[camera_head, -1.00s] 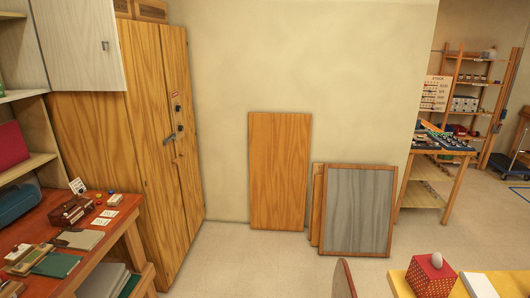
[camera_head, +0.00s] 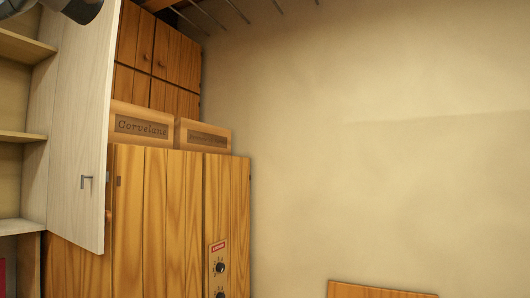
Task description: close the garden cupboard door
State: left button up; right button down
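A pale wooden door (camera_head: 78,130) with a small grey bar handle (camera_head: 86,181) is at the left of the head view. It stands open beside the open shelves (camera_head: 22,135) of a pale cupboard, and its free edge faces right. A dark grey, rounded part of what looks like my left arm shows at the top left corner, above the door and apart from its handle. Neither gripper's fingers are in view. The lower shelves are cut off by the frame.
A tall orange-brown wooden cabinet (camera_head: 160,220) with dark knobs stands right behind the door. Two labelled boxes (camera_head: 140,125) (camera_head: 203,137) sit on top of it. The wall to the right is bare, with a wooden panel (camera_head: 378,290) at the bottom.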

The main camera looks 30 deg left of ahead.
aim_at(78, 142)
jog(key=i, duration=2.25)
jog(key=i+z, duration=0.15)
jog(key=z, duration=0.25)
jog(key=i+z, duration=0.1)
jog(key=z, duration=0.3)
jog(key=i+j+z, duration=0.15)
jog(key=z, duration=0.25)
jog(key=i+j+z, duration=0.1)
jog(key=z, duration=0.3)
jog(key=j+z, duration=0.15)
jog(key=z, duration=2.95)
jog(key=j, duration=0.1)
